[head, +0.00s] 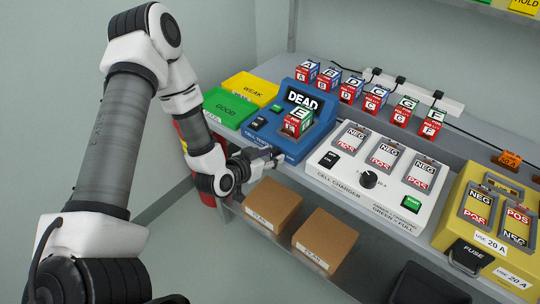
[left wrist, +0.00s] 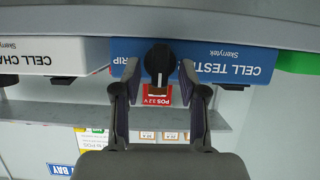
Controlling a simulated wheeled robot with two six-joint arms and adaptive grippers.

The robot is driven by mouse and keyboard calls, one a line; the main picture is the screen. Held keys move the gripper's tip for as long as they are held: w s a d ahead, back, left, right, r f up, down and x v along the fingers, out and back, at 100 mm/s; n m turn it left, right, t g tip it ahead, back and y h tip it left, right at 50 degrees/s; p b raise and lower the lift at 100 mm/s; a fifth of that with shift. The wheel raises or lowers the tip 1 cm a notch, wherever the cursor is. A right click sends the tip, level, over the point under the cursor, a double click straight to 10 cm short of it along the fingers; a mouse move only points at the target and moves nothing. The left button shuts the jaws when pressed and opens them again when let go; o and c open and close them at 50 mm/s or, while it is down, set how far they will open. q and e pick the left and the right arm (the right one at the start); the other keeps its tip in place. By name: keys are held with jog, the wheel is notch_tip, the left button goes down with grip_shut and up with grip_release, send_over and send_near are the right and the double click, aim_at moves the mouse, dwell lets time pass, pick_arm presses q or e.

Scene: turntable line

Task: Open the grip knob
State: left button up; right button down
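The blue cell tester (head: 285,142) stands on the bench with its display reading DEAD. A cell marked E (head: 297,123) sits upright in it. In the left wrist view, the dark grip knob (left wrist: 160,60) is on the tester's blue front (left wrist: 218,62), beside lettering ending in "RIP". My left gripper (left wrist: 160,68) is open, with one finger on each side of the knob and visible gaps between. In the head view my left gripper (head: 268,156) is at the tester's front edge, where the knob is hidden. My right gripper is out of view.
A white cell charger (head: 335,180) stands right of the tester, with a yellow unit (head: 470,235) beyond. Green GOOD (head: 226,108) and yellow WEAK (head: 253,88) trays lie left. Several cells stand behind. Brown boxes (head: 325,240) are on the lower shelf.

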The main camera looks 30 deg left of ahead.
pick_arm(q)
jog(key=v, duration=0.7)
jog(key=shift+s, duration=0.25)
dwell(0.4)
